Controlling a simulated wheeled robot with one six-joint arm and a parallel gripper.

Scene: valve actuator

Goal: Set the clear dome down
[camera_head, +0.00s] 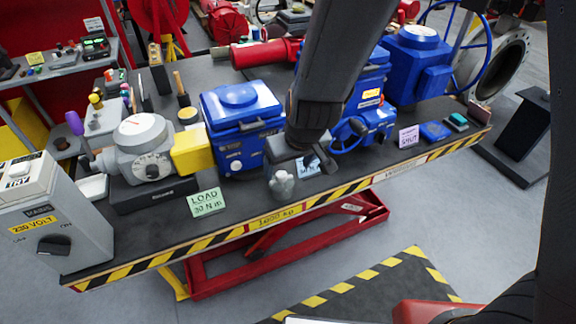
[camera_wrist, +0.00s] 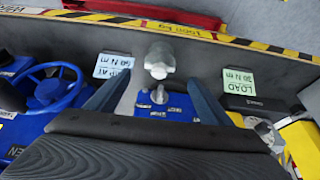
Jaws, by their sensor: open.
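The clear dome (camera_head: 282,184) stands on the dark bench top near its front edge, between two label cards. In the wrist view the dome (camera_wrist: 160,58) shows as a pale grey shape just beyond my fingertips, about midway between them. My gripper (camera_head: 303,160) is above the bench, in front of the blue actuators. In the wrist view its two fingers (camera_wrist: 156,92) are spread apart with a gap between them and the dome. A blue part with a grey stem (camera_wrist: 160,100) shows between the fingers. I cannot tell the dome's exact height against the fingers.
A green load card (camera_head: 206,202) lies left of the dome. A blue actuator (camera_head: 240,125) stands behind, and a blue handwheel (camera_head: 348,135) is to the right. A grey dial unit (camera_head: 145,145) and a switch box (camera_head: 48,225) stand at the left. The striped bench edge (camera_head: 280,214) is close in front.

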